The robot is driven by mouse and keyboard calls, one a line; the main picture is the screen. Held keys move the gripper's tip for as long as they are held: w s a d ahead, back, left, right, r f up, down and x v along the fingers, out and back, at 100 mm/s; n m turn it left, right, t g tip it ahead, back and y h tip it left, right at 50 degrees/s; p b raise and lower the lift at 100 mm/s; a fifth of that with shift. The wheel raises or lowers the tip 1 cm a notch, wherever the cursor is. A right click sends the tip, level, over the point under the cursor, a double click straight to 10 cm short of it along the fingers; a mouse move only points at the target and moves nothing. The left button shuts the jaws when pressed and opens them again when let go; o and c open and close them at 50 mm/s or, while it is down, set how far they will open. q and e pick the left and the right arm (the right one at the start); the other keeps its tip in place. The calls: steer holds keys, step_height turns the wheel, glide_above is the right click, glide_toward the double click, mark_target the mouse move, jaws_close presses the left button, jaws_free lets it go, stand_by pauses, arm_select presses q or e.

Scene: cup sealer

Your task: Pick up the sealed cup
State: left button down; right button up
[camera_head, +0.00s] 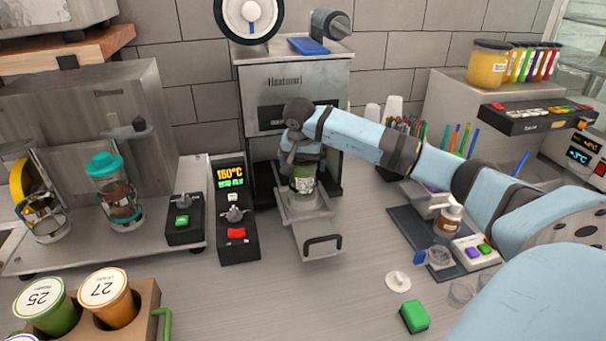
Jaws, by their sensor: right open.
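My right arm reaches in from the right. My right gripper (304,163) is open and points down at the top of the cup. The gripper hides the cup's top, so I cannot see the seal or whether the fingers touch the cup. My left gripper is out of view.
A control box (233,212) showing 160°C stands left of the tray. A shaker with a teal lid (104,164) is further left. A carrier with numbered cups (107,297) is at the front left. A green block (414,316) and a small white piece (398,281) lie front right.

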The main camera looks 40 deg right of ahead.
steer(key=c, duration=1)
steer(key=shift+r, duration=0.2)
